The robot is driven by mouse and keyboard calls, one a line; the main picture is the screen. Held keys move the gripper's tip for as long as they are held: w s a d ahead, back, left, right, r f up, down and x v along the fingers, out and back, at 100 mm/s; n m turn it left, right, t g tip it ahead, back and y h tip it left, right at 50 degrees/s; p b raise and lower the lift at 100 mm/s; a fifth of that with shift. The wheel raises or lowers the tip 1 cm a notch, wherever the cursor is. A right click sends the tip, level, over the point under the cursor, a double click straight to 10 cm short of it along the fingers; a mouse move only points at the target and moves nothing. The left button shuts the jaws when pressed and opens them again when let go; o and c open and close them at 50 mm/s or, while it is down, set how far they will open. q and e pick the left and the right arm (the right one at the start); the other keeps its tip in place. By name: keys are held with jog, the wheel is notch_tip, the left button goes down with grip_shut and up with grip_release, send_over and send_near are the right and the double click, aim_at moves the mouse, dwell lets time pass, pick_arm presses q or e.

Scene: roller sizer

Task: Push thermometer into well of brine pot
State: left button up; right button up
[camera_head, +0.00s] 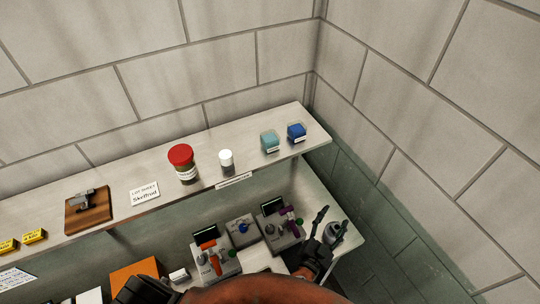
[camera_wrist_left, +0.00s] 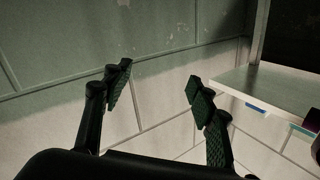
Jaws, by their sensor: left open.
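My left gripper (camera_head: 332,217) is at the right end of the lower bench, with its two dark fingers spread apart. In the left wrist view the open fingers (camera_wrist_left: 160,88) have nothing between them but the block wall behind. I cannot make out a thermometer or a well. My right gripper does not show.
Grey devices with purple (camera_head: 288,222) and orange (camera_head: 209,254) parts stand left of the gripper. The upper shelf (camera_head: 110,220) carries a red-lidded jar (camera_head: 182,164), a white-capped bottle (camera_head: 227,162), and teal (camera_head: 270,141) and blue (camera_head: 296,132) containers. Block walls meet at the right.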

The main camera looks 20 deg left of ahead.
pick_arm(q)
jog(key=w+a+r+n+y+p, duration=0.1)
jog(key=w+a+r+n+y, duration=0.2)
jog(key=a+r+n+y, duration=0.75)
jog(key=n+g+y+p, duration=0.2)
jog(key=n+g+y, duration=0.6)
jog(key=g+y, duration=0.15)
send_near(230, 160)
jog(key=shift+g+h, duration=0.35)
jog(key=shift+h, duration=0.15)
jog(key=a, duration=0.1)
jog(key=w+a+r, duration=0.1)
jog(key=w+a, duration=0.1)
jog(key=a, duration=0.1)
jog(key=shift+a+r, duration=0.1)
jog(key=shift+r, duration=0.3)
jog(key=shift+a+p, duration=0.3)
jog(key=shift+a, duration=0.1)
jog(key=p+x, duration=0.2)
jog(key=x, duration=0.1)
jog(key=p+x, duration=0.1)
jog(key=x, duration=0.3)
jog(key=shift+f+p, duration=0.2)
jog(key=shift+p, duration=0.15)
jog(key=shift+w+a+f, duration=0.1)
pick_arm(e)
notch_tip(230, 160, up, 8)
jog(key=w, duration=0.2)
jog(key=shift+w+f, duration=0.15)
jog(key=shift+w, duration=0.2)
